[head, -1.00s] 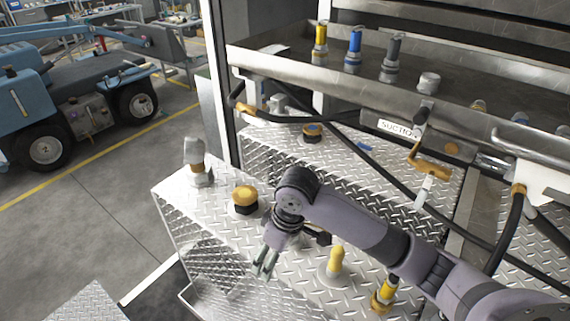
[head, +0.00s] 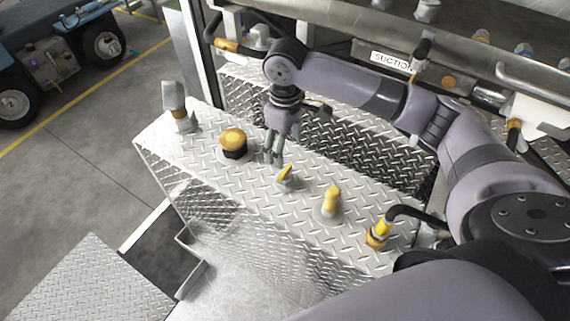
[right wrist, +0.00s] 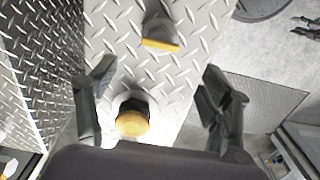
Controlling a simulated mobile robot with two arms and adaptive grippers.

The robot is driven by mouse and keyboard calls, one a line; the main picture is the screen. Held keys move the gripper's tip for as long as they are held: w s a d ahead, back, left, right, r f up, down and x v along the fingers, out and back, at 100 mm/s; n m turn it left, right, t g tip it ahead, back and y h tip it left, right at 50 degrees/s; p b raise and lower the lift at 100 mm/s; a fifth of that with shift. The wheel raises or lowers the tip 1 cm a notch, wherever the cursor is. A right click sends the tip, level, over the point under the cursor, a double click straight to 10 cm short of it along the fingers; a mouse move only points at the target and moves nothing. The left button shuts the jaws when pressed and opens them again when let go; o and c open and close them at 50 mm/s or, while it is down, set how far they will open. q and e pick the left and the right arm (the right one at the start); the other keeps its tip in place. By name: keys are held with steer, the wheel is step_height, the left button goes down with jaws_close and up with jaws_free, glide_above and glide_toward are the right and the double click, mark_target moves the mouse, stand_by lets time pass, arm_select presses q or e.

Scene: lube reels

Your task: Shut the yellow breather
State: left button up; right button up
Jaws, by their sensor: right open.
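Several yellow-topped fittings stand in a row on the diamond-plate tank top (head: 205,135). A round orange-yellow cap on a black base (head: 232,142) is at left. Right of it is a small grey fitting with a tilted yellow flap (head: 286,173), then a yellow knob (head: 332,198). I cannot tell for certain which is the breather. My right gripper (head: 274,156) is open and empty, between the cap and the flap fitting. In the right wrist view, the cap (right wrist: 132,122) shows low between the fingers, and the flap (right wrist: 160,45) is beyond the fingertips. My left gripper is not in view.
A grey-topped fitting (head: 178,105) stands at the tank's left end. A yellow-and-orange hose coupling (head: 378,234) is at the right end. A rail with a SUCTION label (head: 391,61) runs behind. Open floor (head: 75,190) lies at left.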

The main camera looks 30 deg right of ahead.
mark_target(285, 171)
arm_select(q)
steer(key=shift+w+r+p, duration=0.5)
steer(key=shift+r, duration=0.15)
arm_select(e)
step_height(285, 171, down, 10)
steer(key=shift+f, duration=0.1)
steer(key=shift+c, duration=0.3)
steer(key=c, duration=1.2)
steer(key=m+p, duration=0.1)
steer(key=p, duration=0.1)
steer(key=m+p, duration=0.2)
steer(key=p, duration=0.1)
steer(key=m+p, duration=0.2)
steer(key=shift+r, duration=0.35)
steer(key=shift+f+m+p, duration=0.15)
steer(key=shift+m+p, duration=0.3)
steer(key=shift+m, duration=0.05)
steer(key=shift+f, duration=0.15)
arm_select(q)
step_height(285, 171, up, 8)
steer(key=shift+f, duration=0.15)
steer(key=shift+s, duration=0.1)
